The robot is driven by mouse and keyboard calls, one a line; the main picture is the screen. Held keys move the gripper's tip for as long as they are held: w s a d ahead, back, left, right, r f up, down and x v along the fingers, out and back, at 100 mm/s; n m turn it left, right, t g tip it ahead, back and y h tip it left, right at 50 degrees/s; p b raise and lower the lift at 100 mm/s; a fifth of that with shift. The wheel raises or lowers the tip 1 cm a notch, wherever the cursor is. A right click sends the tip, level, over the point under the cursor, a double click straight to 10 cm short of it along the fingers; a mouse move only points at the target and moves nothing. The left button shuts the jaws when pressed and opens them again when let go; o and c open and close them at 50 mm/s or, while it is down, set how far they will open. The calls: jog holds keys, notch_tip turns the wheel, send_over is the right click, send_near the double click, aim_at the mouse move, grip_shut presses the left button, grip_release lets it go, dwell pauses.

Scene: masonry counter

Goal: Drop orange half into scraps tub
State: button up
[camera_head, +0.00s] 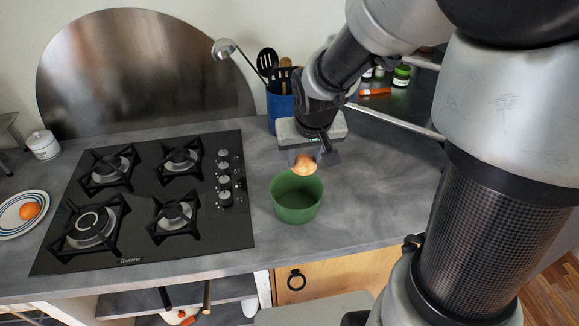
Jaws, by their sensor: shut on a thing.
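My gripper (313,160) is shut on an orange half (304,165) and holds it over the back part of the green scraps tub (296,212). The orange half shows a pale orange rounded side; its other side is hidden by the gripper. The tub is round and open at the top, and stands on the grey counter right of the hob. The part of its inside that shows looks empty. Another orange piece (30,211) lies on a white plate with a blue rim (12,227) at the far left.
A black gas hob (140,256) fills the counter's middle left. A blue utensil crock (281,107) with a ladle and spoons stands behind my gripper. A white lidded pot (43,145) stands at the back left. The counter right of the tub (385,200) is clear.

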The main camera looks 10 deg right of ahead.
notch_tip(320, 180, down, 5)
jog(key=b, duration=0.3)
jog(key=shift+r, duration=0.2)
jog(key=o, duration=1.1)
jog(key=shift+r, duration=0.1)
jog(key=p+v, duration=0.1)
jog(key=v, duration=1.6)
jog(key=shift+s+r+p, duration=0.15)
jog(key=shift+r+p, duration=0.05)
jog(key=shift+p, duration=0.2)
jog(key=shift+t, duration=0.5)
jog(key=s, duration=0.3)
jog(key=s+r+p, duration=0.1)
jog(key=s, duration=0.3)
jog(key=s+r, duration=0.1)
jog(key=s, duration=0.3)
jog(key=shift+s+d+p, duration=0.15)
jog(key=shift+d+p, duration=0.15)
